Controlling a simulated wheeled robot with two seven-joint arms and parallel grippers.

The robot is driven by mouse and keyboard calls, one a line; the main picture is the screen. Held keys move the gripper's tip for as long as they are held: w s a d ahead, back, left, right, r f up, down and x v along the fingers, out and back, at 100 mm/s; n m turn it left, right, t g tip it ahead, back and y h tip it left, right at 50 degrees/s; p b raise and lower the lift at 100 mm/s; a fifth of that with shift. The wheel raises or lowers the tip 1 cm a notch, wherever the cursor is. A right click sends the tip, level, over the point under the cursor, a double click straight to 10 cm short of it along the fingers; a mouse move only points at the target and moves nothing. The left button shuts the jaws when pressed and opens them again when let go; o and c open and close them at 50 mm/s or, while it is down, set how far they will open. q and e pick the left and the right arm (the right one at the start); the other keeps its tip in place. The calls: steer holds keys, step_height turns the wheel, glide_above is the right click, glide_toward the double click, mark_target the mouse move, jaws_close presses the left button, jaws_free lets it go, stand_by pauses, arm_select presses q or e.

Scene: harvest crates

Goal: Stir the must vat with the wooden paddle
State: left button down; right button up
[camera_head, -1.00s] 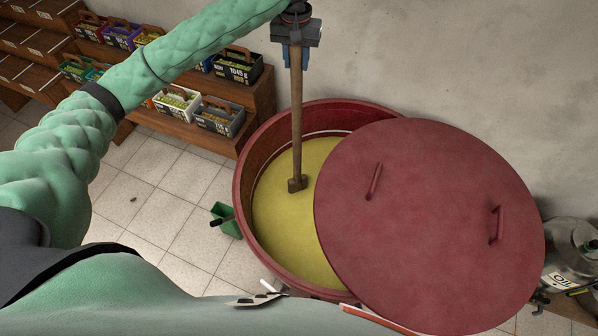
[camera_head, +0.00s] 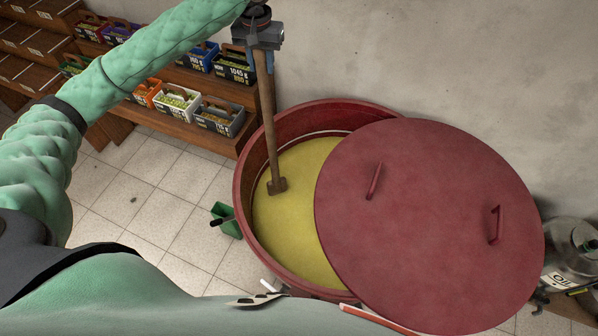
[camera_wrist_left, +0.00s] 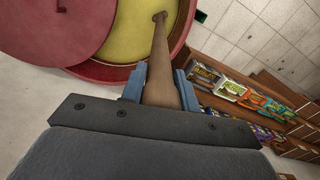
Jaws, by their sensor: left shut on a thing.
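My left gripper (camera_head: 263,55) is shut on the upper end of the wooden paddle (camera_head: 269,125), above the red vat (camera_head: 245,165). The paddle slants slightly, and its block-shaped foot shows at the surface of the yellow must (camera_head: 300,215), in the left part of the opening. The left wrist view shows the paddle shaft (camera_wrist_left: 161,75) between the blue fingers (camera_wrist_left: 158,88), reaching down to the must (camera_wrist_left: 137,25). A round red lid (camera_head: 430,230) with two handles covers the right part of the vat. My right gripper is not clearly visible.
A wooden shelf (camera_head: 235,92) with several small crates of produce stands behind and left of the vat. A green container (camera_head: 224,219) is on the tiled floor by the vat's left side. A metal oil container (camera_head: 572,250) stands at the far right.

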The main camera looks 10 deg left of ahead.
arm_select(q)
steer(key=s, duration=0.1)
steer(key=s+d, duration=0.1)
steer(key=s, duration=0.1)
steer(key=shift+s+d, duration=0.25)
steer(key=shift+d, duration=0.05)
steer(key=shift+s+d+r, duration=0.1)
steer(key=shift+s, duration=0.5)
steer(key=shift+d, duration=0.15)
steer(key=w+d, duration=0.3)
steer(key=d, duration=0.5)
steer(key=shift+a, duration=0.1)
